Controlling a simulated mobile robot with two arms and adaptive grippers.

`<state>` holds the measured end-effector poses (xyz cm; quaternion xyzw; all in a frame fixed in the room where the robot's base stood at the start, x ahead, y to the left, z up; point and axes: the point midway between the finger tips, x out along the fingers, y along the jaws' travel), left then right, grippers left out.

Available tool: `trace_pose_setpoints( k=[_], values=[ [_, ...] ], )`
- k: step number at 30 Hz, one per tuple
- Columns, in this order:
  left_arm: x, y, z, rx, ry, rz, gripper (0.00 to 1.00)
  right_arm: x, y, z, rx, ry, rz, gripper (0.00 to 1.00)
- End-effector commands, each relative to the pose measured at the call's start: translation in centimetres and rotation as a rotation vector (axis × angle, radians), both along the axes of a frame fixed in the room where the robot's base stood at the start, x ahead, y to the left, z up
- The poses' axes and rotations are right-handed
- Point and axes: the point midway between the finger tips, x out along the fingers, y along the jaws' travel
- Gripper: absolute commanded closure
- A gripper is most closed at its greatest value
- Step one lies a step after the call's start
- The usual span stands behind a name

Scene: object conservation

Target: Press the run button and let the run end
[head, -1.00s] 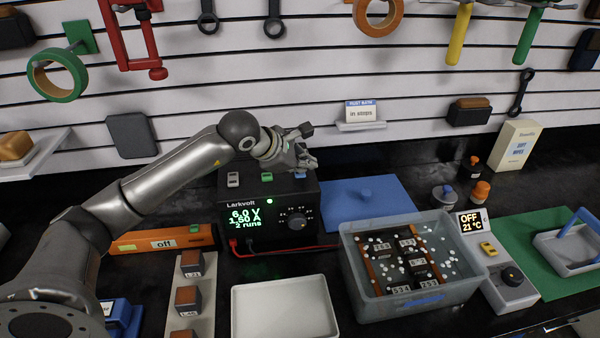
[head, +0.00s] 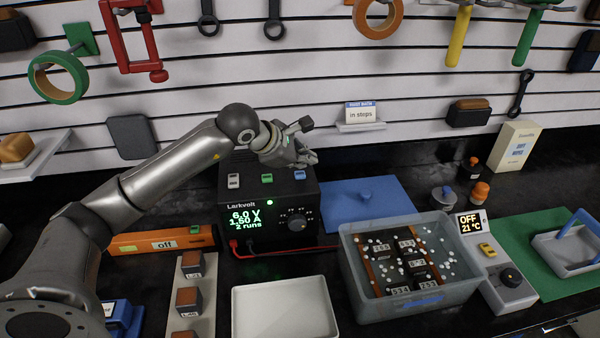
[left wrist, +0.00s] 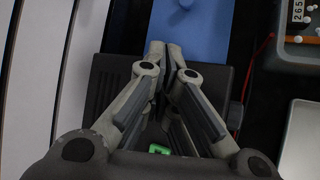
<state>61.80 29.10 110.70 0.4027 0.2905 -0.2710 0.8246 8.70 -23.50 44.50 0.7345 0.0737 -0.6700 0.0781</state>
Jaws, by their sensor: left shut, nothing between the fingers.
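The black Larkvolt power supply (head: 247,228) stands at the centre in the head view. Its screen reads 6.0 V, 1.50 A, 2 runs, and a green light glows on its front. On its top are a grey switch (head: 236,179), a green button (head: 267,177) and a blue button (head: 299,175). Which is the run button I cannot tell. My left gripper (head: 306,158) is shut and empty, above the top's back right part. In the left wrist view the green button (left wrist: 158,149) shows below the closed fingers (left wrist: 171,55). My right gripper is out of view.
A translucent tub (head: 352,290) with labelled blocks and white beads stands right of the supply, beside a controller (head: 508,285) reading OFF 21 °C. A white tray (head: 240,315) lies in front. Red and black leads run from the supply's front. A blue mat (head: 365,203) lies behind the tub.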

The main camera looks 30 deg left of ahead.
Motion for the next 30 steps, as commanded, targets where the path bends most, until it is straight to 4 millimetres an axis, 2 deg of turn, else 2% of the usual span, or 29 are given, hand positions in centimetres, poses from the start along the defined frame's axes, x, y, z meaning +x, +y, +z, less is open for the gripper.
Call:
trace_pose_setpoints(
  k=[13,30],
  values=[
    [0.0,0.0,4.5,0.000,-0.002,0.001,1.00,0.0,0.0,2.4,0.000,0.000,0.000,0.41],
    [0.0,0.0,4.7,0.000,0.000,0.000,1.00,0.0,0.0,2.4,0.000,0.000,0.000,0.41]
  ],
)
